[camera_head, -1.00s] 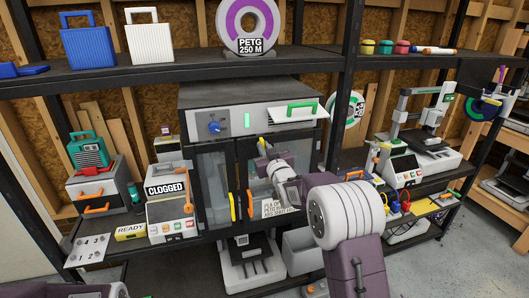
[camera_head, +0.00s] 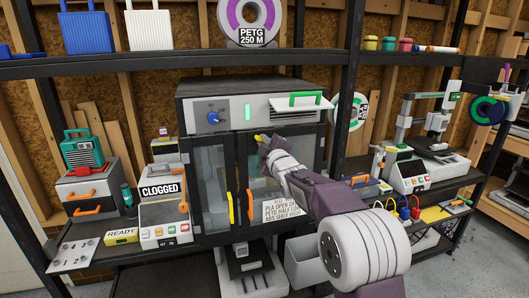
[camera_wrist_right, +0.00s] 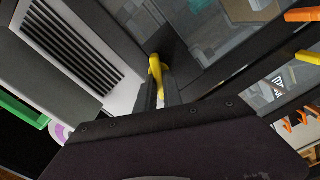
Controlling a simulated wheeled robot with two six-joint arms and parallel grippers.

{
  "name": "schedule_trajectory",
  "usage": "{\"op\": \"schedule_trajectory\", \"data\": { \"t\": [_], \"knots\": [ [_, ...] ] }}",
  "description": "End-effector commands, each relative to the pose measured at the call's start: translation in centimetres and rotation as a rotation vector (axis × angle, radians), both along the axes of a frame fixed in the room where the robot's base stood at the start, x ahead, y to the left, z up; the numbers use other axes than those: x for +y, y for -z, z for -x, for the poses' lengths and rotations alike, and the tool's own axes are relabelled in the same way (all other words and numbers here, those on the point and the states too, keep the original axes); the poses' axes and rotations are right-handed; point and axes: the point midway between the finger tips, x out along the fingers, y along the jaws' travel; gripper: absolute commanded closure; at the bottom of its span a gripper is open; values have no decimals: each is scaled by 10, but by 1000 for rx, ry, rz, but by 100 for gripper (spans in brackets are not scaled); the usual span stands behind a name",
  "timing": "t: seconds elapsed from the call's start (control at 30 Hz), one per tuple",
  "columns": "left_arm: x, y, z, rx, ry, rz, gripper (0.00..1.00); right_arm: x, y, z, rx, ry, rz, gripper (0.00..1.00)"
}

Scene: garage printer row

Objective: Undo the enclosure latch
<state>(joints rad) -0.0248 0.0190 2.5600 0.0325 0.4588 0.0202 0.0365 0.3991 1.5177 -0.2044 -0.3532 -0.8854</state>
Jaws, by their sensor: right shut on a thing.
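The enclosure (camera_head: 250,90) is a dark cabinet with a grey top panel and two glazed doors, which look closed. A yellow handle (camera_head: 230,207) and an orange handle (camera_head: 250,205) are on the doors. My left gripper is out of view.
A green handle (camera_head: 305,98) is on a flap at the panel's right. A blue knob (camera_head: 212,117) is on its left. A clogged-labelled unit (camera_head: 165,215) stands left of the enclosure. A black shelf post (camera_head: 343,90) rises close right of my forearm.

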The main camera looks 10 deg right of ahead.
Motion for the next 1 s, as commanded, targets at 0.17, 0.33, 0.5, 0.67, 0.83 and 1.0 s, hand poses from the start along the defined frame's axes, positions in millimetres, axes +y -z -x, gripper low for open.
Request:
{"op": "schedule_trajectory", "data": {
  "t": [0.17, 0.33, 0.5, 0.67, 0.83, 1.0],
  "knots": [
    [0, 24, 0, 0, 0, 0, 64, 0, 6, 0, -6, 1, 157, 100],
    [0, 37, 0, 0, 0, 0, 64, 1, 6, 0, -10, 0, 290, 100],
    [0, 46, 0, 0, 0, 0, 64, 1, 6, 0, -12, 0, 390, 100],
    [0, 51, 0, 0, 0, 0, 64, 1, 5, 0, -14, 0, 455, 100],
    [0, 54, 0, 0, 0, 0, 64, 1, 5, 0, -15, -1, 495, 100],
    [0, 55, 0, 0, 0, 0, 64, 1, 4, 0, -15, -1, 509, 100]
  ]
}}
